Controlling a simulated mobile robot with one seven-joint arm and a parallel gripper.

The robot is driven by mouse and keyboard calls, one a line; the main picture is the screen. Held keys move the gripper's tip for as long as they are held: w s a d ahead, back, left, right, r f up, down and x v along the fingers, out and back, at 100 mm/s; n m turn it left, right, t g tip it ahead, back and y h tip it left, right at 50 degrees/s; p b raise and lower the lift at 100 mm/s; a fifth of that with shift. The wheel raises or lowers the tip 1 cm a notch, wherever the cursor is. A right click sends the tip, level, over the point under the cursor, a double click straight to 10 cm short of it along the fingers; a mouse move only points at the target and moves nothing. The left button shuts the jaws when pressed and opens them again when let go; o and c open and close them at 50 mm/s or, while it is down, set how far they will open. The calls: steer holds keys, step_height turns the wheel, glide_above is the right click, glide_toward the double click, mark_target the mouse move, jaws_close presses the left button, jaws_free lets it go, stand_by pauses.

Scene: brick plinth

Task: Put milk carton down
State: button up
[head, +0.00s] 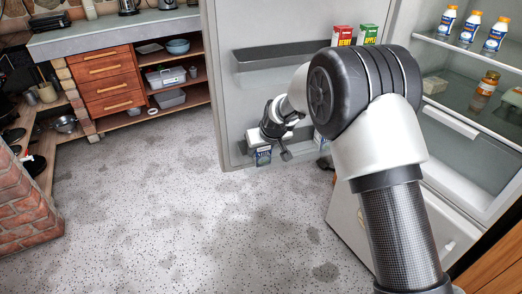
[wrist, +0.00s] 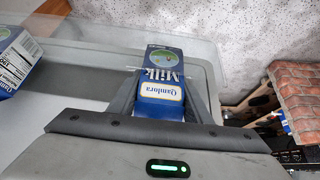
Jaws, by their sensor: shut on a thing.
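A blue and white milk carton (wrist: 162,92) is between the fingers of my gripper (wrist: 163,75) in the wrist view, with its label facing the camera. My gripper is shut on it. In the head view the carton (head: 263,156) shows below my gripper (head: 272,146), at the lower shelf (head: 238,160) of the open fridge door. I cannot tell whether the carton's base touches the shelf. My arm hides part of the door and this shelf.
Another carton (wrist: 14,62) stands at the left in the wrist view. A red carton (head: 342,36) and a green carton (head: 368,34) stand on the upper door shelf. Bottles (head: 470,26) stand inside the fridge. The speckled floor (head: 170,200) is clear.

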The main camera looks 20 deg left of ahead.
steer(key=shift+f, duration=0.2)
steer(key=o, duration=1.3)
steer(key=shift+r, duration=0.1)
